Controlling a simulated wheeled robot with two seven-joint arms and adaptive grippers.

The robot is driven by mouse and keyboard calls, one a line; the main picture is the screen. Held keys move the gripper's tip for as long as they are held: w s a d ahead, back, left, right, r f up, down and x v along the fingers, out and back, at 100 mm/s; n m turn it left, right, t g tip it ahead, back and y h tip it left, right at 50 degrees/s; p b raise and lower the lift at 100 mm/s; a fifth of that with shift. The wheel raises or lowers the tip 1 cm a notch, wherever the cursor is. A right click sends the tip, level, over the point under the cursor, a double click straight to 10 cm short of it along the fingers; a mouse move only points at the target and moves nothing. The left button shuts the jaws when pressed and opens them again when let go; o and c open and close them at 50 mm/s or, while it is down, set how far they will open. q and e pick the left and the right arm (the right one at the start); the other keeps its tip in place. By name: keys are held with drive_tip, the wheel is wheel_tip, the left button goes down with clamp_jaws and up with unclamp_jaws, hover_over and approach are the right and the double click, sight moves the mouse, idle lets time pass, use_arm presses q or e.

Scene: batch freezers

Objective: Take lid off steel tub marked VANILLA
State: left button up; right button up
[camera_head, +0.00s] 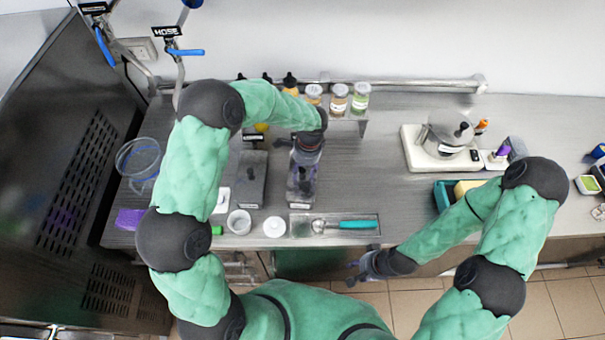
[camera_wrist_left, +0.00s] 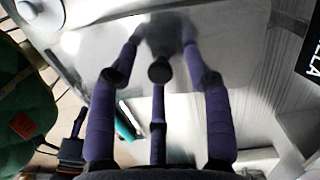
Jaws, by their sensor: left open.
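A dark steel tub with a flat lid (camera_head: 252,180) stands on the counter left of my left gripper. Behind it is a small black label (camera_head: 253,138), unreadable in the head view. In the left wrist view a black label (camera_wrist_left: 310,58) ends in "LLA". A shiny flat metal surface (camera_wrist_left: 225,25), apparently the lid, lies beyond my left fingers there. My left gripper (camera_head: 301,190) is open, its purple fingers (camera_wrist_left: 160,75) spread and empty; contact with the metal cannot be told. My right gripper (camera_head: 363,268) hangs near the counter's front edge, its opening unclear.
A teal-handled scoop (camera_head: 355,225) lies in a shallow tray in front. White round tubs (camera_head: 239,222) stand front left. Several jars (camera_head: 338,100) line the back. A scale (camera_head: 425,160) with a steel vessel stands right. The counter between jars and scale is clear.

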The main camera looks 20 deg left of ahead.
use_arm(q)
clamp_jaws()
drive_tip(key=shift+r, duration=0.1)
